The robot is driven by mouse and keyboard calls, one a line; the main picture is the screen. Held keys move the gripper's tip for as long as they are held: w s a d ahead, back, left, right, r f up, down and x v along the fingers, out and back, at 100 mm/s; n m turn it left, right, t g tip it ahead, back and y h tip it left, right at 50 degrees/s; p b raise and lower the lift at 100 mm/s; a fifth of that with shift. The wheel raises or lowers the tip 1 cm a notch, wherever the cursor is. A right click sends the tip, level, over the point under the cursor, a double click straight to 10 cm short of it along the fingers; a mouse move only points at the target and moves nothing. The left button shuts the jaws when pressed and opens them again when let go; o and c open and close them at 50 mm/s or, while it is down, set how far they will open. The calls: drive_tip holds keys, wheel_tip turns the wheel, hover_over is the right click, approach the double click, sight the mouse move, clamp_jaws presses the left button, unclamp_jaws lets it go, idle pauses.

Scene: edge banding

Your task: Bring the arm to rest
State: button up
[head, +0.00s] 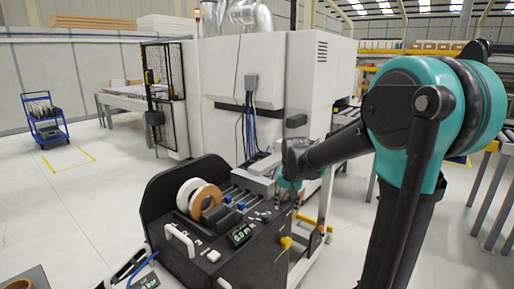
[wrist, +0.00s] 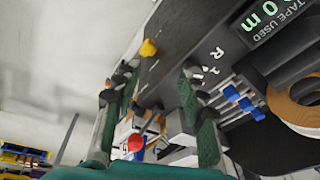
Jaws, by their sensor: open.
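My teal and black arm (head: 415,150) comes in from the right in the head view and reaches left across to the black tape unit (head: 225,262). My gripper (head: 289,192) is small there, near the unit's right end, and partly hard to make out. In the wrist view, my gripper (wrist: 158,88) has its two green-padded fingers spread apart, with nothing held between them. The tape unit's dark panel (wrist: 175,52) lies beyond the fingertips. Whether a finger touches the unit cannot be told.
The unit carries white and brown tape rolls (head: 207,198), blue clips (head: 241,206), a display (head: 240,235) and a yellow knob (head: 286,241). A large white machine (head: 255,65) stands behind. A blue cart (head: 45,122) is far left. Open floor (head: 85,205) lies left.

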drive_tip(key=s+d+f+n, duration=0.1)
drive_tip(key=s+d+f, duration=0.1)
drive_tip(key=s, duration=0.5)
drive_tip(key=s+d+f+t, duration=0.1)
drive_tip(key=s+d+f, duration=0.2)
drive_tip(key=s+f, duration=0.2)
drive_tip(key=s+d+f+n, duration=0.1)
drive_tip(key=s+d+f, duration=0.2)
drive_tip(key=s, duration=0.6)
drive_tip(key=shift+s+d+f+n, duration=0.15)
drive_tip(key=shift+d+f+n, duration=0.1)
drive_tip(key=shift+f+n, duration=0.05)
drive_tip(key=shift+a, duration=0.1)
